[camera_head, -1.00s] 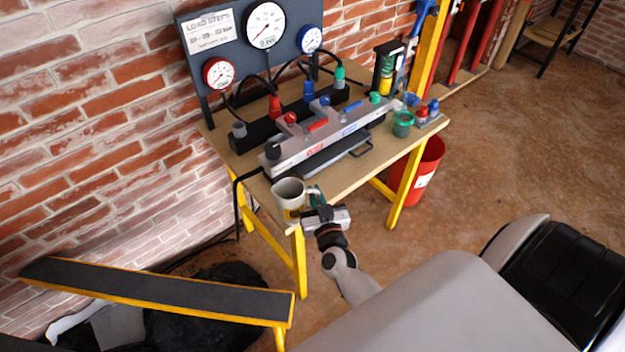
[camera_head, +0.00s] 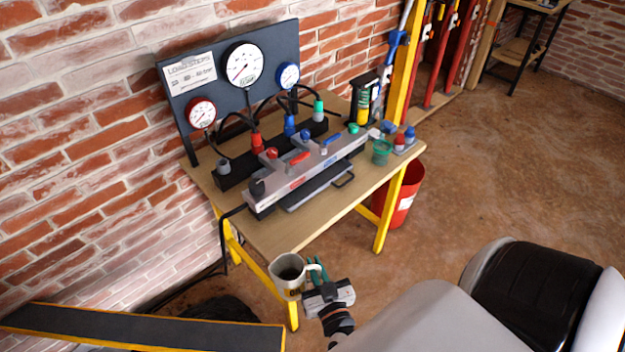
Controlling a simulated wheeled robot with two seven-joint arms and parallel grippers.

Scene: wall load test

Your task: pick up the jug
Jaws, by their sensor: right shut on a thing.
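The jug (camera_head: 287,272) is a pale grey, open-topped vessel with a dark inside and a handle on its right side. It shows at the near corner of the wooden table (camera_head: 290,238) and covers that corner. It looks upright and apart from the tabletop. My right gripper (camera_head: 317,272), with green fingers, is shut on the jug's handle from the right. The fingertips are partly hidden at the handle. My left gripper is not in view.
A grey manifold (camera_head: 310,172) with coloured knobs stands on the table below a gauge panel (camera_head: 225,85). A green cup (camera_head: 381,152) is at the right end. A red bin (camera_head: 408,195) stands beside the table. A dark yellow-edged ramp or bench (camera_head: 150,328) lies at lower left.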

